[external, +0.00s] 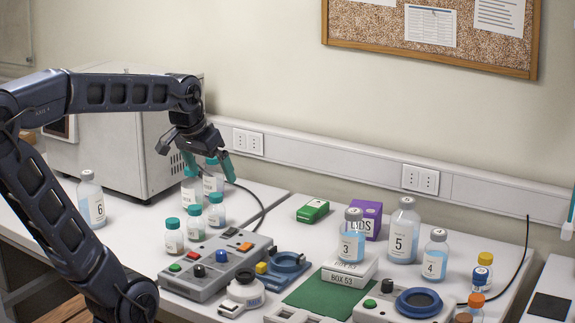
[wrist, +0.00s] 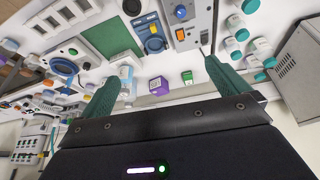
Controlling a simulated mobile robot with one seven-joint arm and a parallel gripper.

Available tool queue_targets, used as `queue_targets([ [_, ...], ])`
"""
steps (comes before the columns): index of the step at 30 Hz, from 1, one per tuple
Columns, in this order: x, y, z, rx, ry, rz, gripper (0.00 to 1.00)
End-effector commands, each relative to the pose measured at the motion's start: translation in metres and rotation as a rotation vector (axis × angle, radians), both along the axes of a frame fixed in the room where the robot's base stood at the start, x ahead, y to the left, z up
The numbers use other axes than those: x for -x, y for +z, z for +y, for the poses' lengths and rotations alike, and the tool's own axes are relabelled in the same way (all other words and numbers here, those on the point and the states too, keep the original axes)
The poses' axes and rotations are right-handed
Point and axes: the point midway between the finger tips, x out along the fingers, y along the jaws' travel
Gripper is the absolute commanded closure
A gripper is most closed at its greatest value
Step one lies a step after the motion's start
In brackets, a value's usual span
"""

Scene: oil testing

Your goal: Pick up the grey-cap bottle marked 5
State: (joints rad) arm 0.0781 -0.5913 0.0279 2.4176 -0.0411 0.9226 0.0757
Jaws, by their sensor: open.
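The grey-cap bottle marked 5 (external: 403,235) stands upright on the right-hand bench in the external view, behind and between grey-cap bottles marked 3 (external: 352,238) and 4 (external: 435,256). It is the largest of these and holds pale blue liquid. My gripper (external: 209,164) is open and well to the left of it, above the teal-cap bottles. In the wrist view my open gripper (wrist: 160,72) has nothing between its fingertips. Small bottles show near the left finger there, but I cannot tell which is marked 5.
A purple box (external: 370,219) stands just left of bottle 5. A green box (external: 313,211) lies farther left. Several teal-cap bottles (external: 173,236) stand below my gripper. A grey control box (external: 216,265) and a green mat (external: 330,292) occupy the front. The wall is close behind.

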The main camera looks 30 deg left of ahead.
Motion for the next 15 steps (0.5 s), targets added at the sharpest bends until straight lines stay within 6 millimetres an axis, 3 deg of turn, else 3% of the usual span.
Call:
queue_targets([
  [8, -0.08, 0.015, -0.032, 0.018, -0.117, 0.008, 0.0],
  [15, -0.148, 0.015, -0.067, 0.026, -0.213, 0.011, 0.0],
])
